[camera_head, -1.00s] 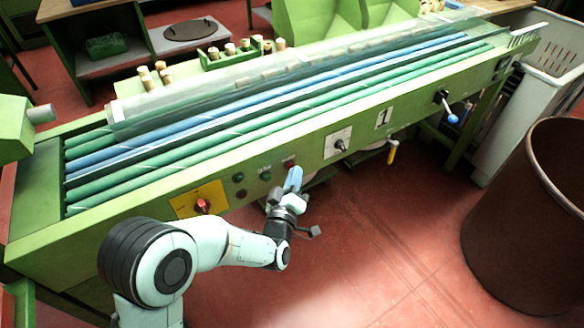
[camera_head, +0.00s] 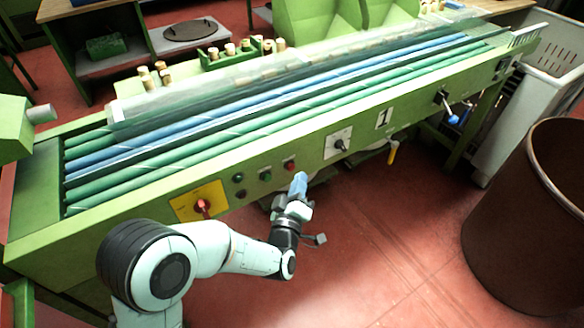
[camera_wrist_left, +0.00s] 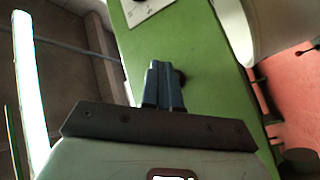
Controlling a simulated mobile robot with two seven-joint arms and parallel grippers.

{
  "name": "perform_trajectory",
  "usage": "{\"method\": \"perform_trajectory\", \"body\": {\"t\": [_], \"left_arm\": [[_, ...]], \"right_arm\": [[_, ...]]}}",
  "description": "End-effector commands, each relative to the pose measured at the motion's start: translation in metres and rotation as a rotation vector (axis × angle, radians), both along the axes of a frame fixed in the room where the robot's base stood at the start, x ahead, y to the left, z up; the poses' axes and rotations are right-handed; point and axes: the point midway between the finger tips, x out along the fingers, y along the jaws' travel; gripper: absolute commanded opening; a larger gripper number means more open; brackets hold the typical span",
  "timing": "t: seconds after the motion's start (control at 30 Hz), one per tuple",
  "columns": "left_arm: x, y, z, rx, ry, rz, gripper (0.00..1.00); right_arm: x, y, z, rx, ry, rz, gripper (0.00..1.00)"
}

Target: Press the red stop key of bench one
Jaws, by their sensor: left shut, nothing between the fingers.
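Bench one (camera_head: 335,152) is the long green roller bench with a "1" plate (camera_head: 383,119) on its front. The small red key (camera_head: 290,164) sits on the front face, right of a green key (camera_head: 265,175). My left gripper (camera_head: 299,181) is shut and empty, its blue fingertips just below and to the right of the red key in the picture. They look apart from the bench face. In the left wrist view the shut fingers (camera_wrist_left: 163,84) point at the green face; a dark round thing shows partly behind them, too unclear to name.
A yellow panel with a red rotary knob (camera_head: 202,206) is left of the keys. A white dial plate (camera_head: 338,144) and a blue-knobbed crank (camera_head: 453,118) are to the right. A brown bin (camera_head: 525,230) stands at the right on open red floor.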

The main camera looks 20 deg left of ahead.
Motion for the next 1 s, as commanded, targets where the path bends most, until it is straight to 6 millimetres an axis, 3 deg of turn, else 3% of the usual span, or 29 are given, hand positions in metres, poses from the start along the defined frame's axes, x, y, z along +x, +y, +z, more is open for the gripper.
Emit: {"method": "perform_trajectory", "body": {"t": [0.4,1.0], "left_arm": [[-0.024,-0.032,0.0,0.0,0.002,-0.002,0.0],[-0.027,-0.034,0.0,0.001,0.002,0.0,0.0]], "right_arm": [[0.0,0.0,-0.002,0.0,0.0,0.0,0.43],[0.0,0.0,-0.002,0.0,0.0,0.0,0.43]]}}
